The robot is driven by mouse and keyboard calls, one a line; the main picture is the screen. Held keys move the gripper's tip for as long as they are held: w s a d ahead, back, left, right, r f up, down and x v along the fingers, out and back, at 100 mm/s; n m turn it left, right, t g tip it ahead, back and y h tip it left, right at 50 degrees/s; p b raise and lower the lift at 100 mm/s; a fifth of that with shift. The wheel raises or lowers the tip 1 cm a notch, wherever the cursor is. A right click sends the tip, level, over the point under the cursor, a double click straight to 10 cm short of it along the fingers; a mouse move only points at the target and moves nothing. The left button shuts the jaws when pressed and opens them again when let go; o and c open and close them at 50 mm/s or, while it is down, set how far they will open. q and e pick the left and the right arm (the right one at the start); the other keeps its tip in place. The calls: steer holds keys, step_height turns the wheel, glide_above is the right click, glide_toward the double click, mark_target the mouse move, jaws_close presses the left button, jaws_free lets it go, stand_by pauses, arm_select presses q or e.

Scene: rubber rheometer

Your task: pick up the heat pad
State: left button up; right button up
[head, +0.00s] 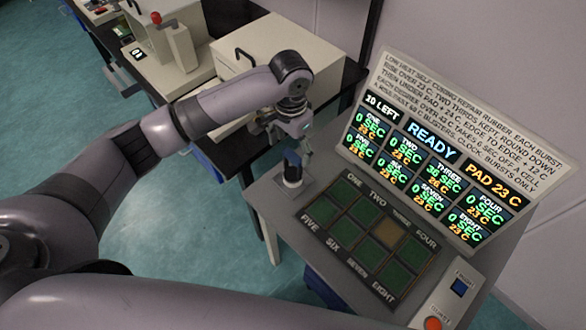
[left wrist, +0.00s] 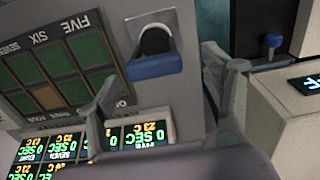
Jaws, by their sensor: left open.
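What looks like the heat pad (head: 292,172), a small block with a dark upright handle and a blue edge, stands on a grey plate at the left corner of the console. In the left wrist view the heat pad (left wrist: 155,64) shows its black handle and blue front face. My left gripper (head: 301,152) is open and empty, close above the pad. In the left wrist view its two fingers (left wrist: 170,88) are spread, with the pad beyond them and between them. They do not appear closed on it. My right gripper is out of view.
The console panel (head: 328,242) holds green cells, with THREE brownish. A tilted display (head: 455,150) reading READY and PAD 23 C rises behind it. A bench with a cream cabinet (head: 262,48) stands behind the arm.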

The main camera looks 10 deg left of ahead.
mark_target(293, 173)
arm_select(q)
steer(key=shift+f, duration=0.75)
steer(key=shift+s+f, duration=0.1)
steer(key=shift+f, duration=0.15)
steer(key=f+p, duration=0.1)
steer(key=f, duration=0.2)
steer(key=shift+s+d+f+p, duration=0.2)
steer(key=shift+f+p, duration=0.05)
steer(key=shift+p, duration=0.15)
steer(key=shift+f, duration=0.7)
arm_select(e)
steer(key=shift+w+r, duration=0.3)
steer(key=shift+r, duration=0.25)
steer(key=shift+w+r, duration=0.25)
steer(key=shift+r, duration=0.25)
arm_select(q)
steer(key=shift+c, duration=0.3)
steer(key=shift+w, duration=0.1)
jaws_close()
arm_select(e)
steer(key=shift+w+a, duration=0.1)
arm_select(q)
steer(key=shift+r, duration=0.15)
